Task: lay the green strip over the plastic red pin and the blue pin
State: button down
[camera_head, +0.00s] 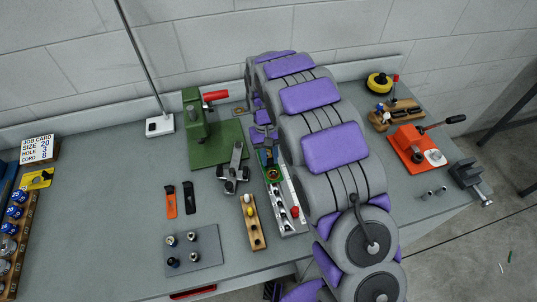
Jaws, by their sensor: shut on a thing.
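My gripper (268,151) points down over the far end of a long grey tray (293,231), below my purple-padded wrist. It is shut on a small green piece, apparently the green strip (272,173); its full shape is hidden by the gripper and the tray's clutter. A red-topped pin (295,212) stands near the front end of the tray, apart from the gripper. Small blue bits show by the gripper, but I cannot tell whether one is the blue pin.
A green press (216,146) stands behind left. A metal clamp-like part (234,171) lies close left of the gripper. A grey plate with several pins (207,264) is at front left. An orange hand tool (408,150) and a vise (466,178) are at right.

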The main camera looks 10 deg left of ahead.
aim_at(269, 163)
jog(key=shift+f, duration=2.05)
dwell(0.5)
jog(key=c, duration=0.8)
grip_release()
jog(key=shift+c, duration=0.2)
jog(key=p+v, duration=0.3)
jog(key=v, duration=1.4)
jog(key=s+d+r+m, duration=0.2)
jog(key=s+d+r, duration=0.3)
jog(key=d+r, duration=0.45)
jog(key=s+d+r+m+y, duration=0.1)
jog(key=s+d, duration=0.6)
jog(key=s, duration=0.3)
jog(key=s+d+r+m, duration=0.2)
jog(key=s+d, duration=0.5)
jog(key=s, duration=0.3)
jog(key=s+d+f+t, duration=0.1)
jog(key=s+d+f, duration=0.1)
jog(key=s, duration=0.9)
jog(key=shift+s+d+f+y, duration=0.25)
jog(key=shift+f+y, duration=0.05)
jog(key=shift+f, duration=0.35)
